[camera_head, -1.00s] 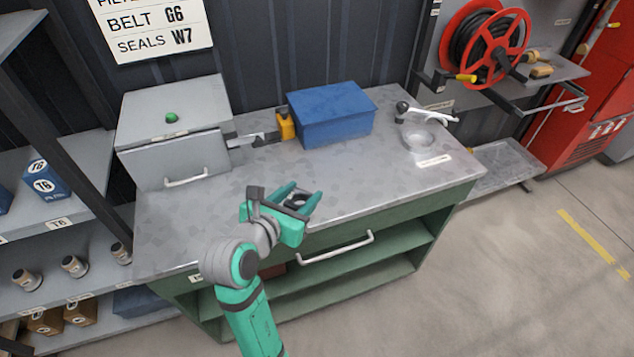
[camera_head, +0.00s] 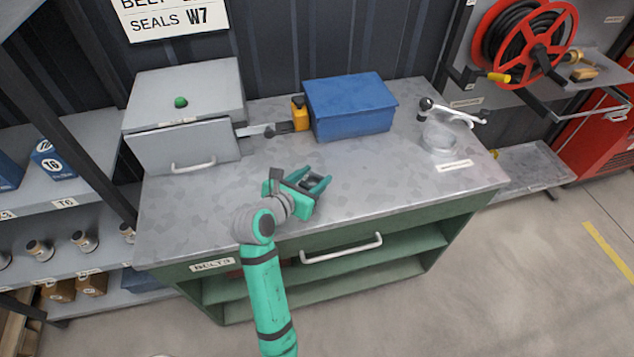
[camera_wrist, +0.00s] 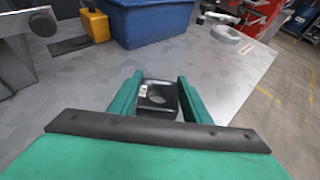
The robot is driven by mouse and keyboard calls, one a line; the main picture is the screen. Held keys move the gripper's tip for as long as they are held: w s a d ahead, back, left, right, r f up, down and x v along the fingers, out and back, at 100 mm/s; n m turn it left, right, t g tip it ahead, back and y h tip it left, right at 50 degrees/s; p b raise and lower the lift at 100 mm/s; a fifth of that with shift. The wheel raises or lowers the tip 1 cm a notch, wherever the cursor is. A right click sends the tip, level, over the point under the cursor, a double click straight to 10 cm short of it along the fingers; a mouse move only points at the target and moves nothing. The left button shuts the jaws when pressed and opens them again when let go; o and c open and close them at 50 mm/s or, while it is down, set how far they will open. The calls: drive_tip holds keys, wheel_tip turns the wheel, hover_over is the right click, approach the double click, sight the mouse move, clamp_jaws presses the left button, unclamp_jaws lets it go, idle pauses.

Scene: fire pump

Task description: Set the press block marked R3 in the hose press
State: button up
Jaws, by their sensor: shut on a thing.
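My gripper (camera_head: 311,187) is shut on a dark press block (camera_wrist: 158,97) with a round hole through it. The block sits between the two green fingers in the wrist view, with a small pale mark on its left side that I cannot read. In the head view my gripper appears over the front part of the metal bench top (camera_head: 390,175). Which thing is the hose press is not readable. A grey box (camera_head: 185,105) with a green button and a handled front stands at the bench's left.
A blue bin (camera_head: 350,108) and a yellow piece with a metal bar (camera_head: 299,116) stand at the bench's back. Shelves (camera_head: 60,195) are at the left, and a red hose reel (camera_head: 525,45) is at the right. The bench's middle is clear.

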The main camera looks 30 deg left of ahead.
drive_tip(key=shift+a+f, duration=0.15)
drive_tip(key=shift+f, duration=1.35)
drive_tip(key=shift+f, duration=0.15)
drive_tip(key=o, duration=1.3)
